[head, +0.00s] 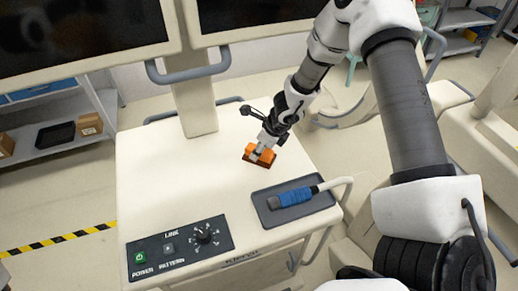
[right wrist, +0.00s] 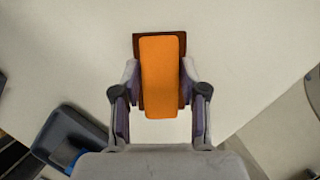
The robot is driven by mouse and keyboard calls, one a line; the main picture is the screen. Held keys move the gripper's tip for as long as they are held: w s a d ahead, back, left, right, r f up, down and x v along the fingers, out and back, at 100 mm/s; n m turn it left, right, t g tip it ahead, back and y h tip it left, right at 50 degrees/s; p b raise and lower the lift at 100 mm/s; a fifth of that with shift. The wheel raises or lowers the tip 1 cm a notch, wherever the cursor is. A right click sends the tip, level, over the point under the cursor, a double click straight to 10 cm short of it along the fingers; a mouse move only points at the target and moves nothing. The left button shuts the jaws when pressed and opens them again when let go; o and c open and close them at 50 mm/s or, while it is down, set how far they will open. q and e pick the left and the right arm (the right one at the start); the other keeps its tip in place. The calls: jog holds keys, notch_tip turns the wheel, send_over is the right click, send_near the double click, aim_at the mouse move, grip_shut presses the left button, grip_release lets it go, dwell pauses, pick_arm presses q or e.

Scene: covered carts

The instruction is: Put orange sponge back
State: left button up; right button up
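The orange sponge (right wrist: 161,75) lies between the two fingers of my right gripper (right wrist: 160,72) in the right wrist view. The fingertips appear to press on its long sides. A dark brown flat piece (right wrist: 159,35) shows behind the sponge and a little past its far end. In the head view the sponge (head: 266,157) is under my right gripper (head: 262,150), at the back right of the white cart top (head: 180,180). Whether the sponge touches the brown piece is hard to tell. My left gripper is not in view.
A dark tray (head: 262,217) with a blue-handled probe (head: 292,197) lies at the cart's front right. A control panel (head: 180,250) with a knob is at the front left. A monitor post (head: 195,105) rises at the back. The cart top's left part is clear.

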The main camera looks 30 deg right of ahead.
aim_at(269, 153)
jog(key=shift+o, duration=0.4)
jog(key=shift+r, duration=0.1)
jog(key=shift+r+p, duration=0.3)
jog(key=p+v, duration=0.5)
jog(key=v, duration=0.4)
jog(key=shift+w+r+p, duration=0.1)
jog(key=shift+p, duration=0.3)
jog(key=shift+b+v, duration=0.75)
jog(key=shift+v, duration=0.35)
jog(key=shift+d, duration=0.1)
jog(key=shift+s, duration=0.3)
